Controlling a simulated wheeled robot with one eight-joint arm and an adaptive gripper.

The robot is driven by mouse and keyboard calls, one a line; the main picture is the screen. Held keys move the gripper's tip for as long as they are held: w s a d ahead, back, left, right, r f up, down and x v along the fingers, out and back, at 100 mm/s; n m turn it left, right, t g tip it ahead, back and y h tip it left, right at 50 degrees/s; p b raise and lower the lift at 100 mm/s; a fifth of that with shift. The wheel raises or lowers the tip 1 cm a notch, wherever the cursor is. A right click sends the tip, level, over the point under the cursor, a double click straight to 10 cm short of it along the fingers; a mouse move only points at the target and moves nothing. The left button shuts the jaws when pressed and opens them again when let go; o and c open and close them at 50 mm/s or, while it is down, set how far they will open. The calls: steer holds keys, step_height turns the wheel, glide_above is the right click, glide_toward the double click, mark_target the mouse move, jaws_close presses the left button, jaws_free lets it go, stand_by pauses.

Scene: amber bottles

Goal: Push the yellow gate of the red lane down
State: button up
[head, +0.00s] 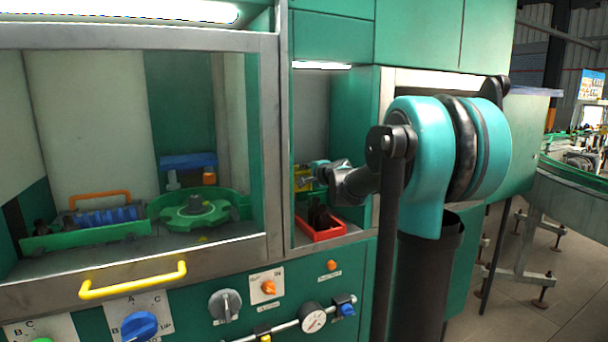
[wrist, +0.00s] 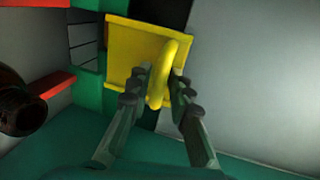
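The yellow gate (wrist: 122,62) is a square plate with a raised loop handle (wrist: 168,68) on its face. In the wrist view my gripper (wrist: 163,72) has one finger on each side of the handle, close against it, and looks shut on it. In the head view the gate (head: 302,180) shows small in the narrow right bay, partly hidden by my gripper (head: 316,172). The red lane (head: 322,234) lies below with dark bottles (head: 318,214) in it. The wrist view shows a red lane edge (wrist: 52,84) left of the gate.
A dark amber bottle (wrist: 18,108) is close at left in the wrist view. A pale wall (wrist: 255,75) is right of the gate. A steel post (head: 272,150) divides the narrow bay from the larger bay, which holds a green star wheel (head: 194,206).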

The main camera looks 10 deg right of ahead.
steer(key=shift+s, duration=0.1)
steer(key=v, duration=1.2)
steer(key=shift+c, duration=0.4)
steer(key=shift+c, duration=1.2)
steer(key=r+n, duration=0.2)
steer(key=n, duration=0.1)
steer(key=w+r+n+g, duration=0.1)
steer(key=n, duration=0.2)
steer(key=r+n+g, duration=0.1)
steer(key=r+n, duration=0.1)
steer(key=n, duration=0.2)
steer(key=shift+w+a+r, duration=0.35)
steer(key=shift+w, duration=0.05)
jaws_close()
step_height(320, 180, up, 4)
steer(key=s+n+g+h, duration=0.1)
steer(key=n+g, duration=0.1)
steer(key=n, duration=0.6)
steer(key=w+a+f, duration=0.2)
steer(key=w+f, duration=0.6)
steer(key=f, duration=0.1)
